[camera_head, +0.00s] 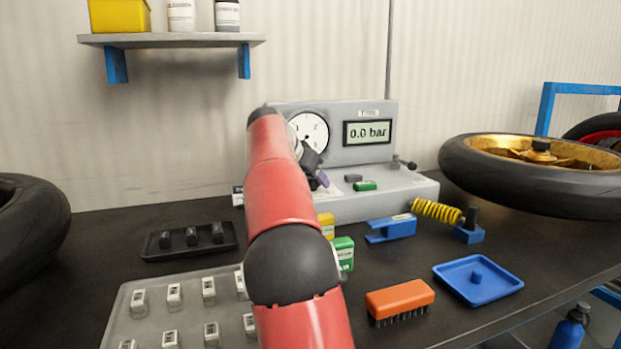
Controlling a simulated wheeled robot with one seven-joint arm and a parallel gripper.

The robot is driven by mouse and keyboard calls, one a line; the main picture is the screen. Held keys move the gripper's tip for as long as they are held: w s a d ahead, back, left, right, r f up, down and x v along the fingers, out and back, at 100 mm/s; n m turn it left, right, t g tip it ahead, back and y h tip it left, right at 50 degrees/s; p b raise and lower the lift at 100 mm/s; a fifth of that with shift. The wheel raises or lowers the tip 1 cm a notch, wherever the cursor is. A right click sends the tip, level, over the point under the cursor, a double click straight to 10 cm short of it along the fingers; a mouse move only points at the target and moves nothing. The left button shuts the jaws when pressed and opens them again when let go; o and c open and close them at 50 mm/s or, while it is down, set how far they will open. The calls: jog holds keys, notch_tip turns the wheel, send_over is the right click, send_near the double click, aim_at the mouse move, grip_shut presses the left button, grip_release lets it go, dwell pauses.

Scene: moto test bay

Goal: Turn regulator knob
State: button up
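A grey test unit (410,190) with a sloped base and an upright back panel stands on the black bench. Its round white gauge (316,129) is partly covered by my arm, and its display (367,132) reads 0.0 bar. My gripper (320,175) is at the left part of the unit, below the gauge, pointing down toward its base. My red arm hides much of it, and I cannot tell whether it is open or shut. I cannot make out the regulator knob for certain; it may be hidden behind my gripper. A small dark fitting (396,162) sits on the unit's right side.
A green block (345,252), blue clamp (391,228), yellow spring (437,211), orange brush (400,299) and blue tray (478,280) lie in front. A dark tray (161,254) and a grey tray (121,329) are left.

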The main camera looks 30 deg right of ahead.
jog(key=shift+o, duration=0.4)
jog(key=shift+r, duration=0.1)
jog(key=v, duration=0.7)
jog(key=shift+a+r, duration=0.1)
jog(key=shift+a, duration=0.15)
jog(key=shift+s, duration=0.1)
jog(key=shift+s, duration=0.1)
